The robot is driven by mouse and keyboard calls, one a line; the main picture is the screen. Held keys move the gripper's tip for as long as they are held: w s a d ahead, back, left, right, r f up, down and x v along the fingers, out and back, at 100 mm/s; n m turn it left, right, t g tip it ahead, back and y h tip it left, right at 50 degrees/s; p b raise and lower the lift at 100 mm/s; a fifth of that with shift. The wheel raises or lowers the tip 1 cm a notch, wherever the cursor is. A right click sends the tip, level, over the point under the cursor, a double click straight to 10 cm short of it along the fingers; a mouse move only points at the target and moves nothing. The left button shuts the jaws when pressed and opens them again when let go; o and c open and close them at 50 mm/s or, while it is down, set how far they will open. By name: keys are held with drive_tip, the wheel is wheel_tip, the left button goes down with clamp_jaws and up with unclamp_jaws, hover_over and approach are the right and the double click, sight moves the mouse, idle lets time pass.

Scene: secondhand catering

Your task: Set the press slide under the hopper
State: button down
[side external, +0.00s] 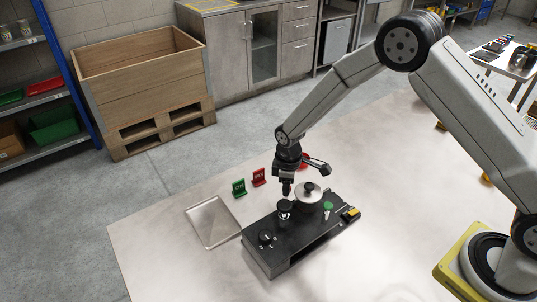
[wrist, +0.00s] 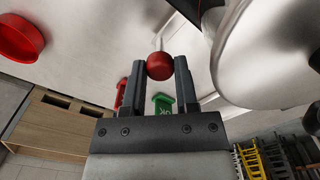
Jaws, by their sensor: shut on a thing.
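My gripper (wrist: 160,72) is shut on a red ball knob (wrist: 159,66) on a thin pale rod, seen between the fingertips in the wrist view. I take the knob to be the press slide's handle; the slide itself is not clear. In the side view my gripper (side external: 286,190) points down over the black machine (side external: 282,247), just left of the shiny metal hopper (side external: 308,198). A dark round part (side external: 285,206) sits on the machine below the fingertips. The hopper also fills the upper right of the wrist view (wrist: 265,60). The knob is hidden in the side view.
A shallow grey tray (side external: 207,236) lies left of the machine. Green (side external: 239,188) and red (side external: 259,177) signs stand behind it. A red dish (side external: 303,160) is partly behind my gripper. A green-topped part (side external: 328,206) is right of the hopper. The front left of the table is clear.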

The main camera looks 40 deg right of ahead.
drive_tip(key=shift+c, duration=1.9)
unclamp_jaws()
drive_tip(key=shift+r, duration=0.1)
drive_tip(key=shift+r, duration=3.85)
drive_tip(key=shift+d+r, duration=0.1)
drive_tip(key=s+d+r+m+t, duration=0.1)
drive_tip(key=s+d+r+m, duration=0.1)
drive_tip(key=s, duration=0.4)
drive_tip(key=s+d+r+m, duration=0.3)
drive_tip(key=s+m, duration=0.1)
drive_tip(key=s, duration=0.2)
drive_tip(key=s+d+r+m+t, duration=0.1)
drive_tip(key=s+d+r+m, duration=0.1)
drive_tip(key=s, duration=0.5)
drive_tip(key=shift+d+r+m+t, duration=0.3)
drive_tip(key=shift+d+r+m, duration=0.05)
drive_tip(key=shift+d+m, duration=0.15)
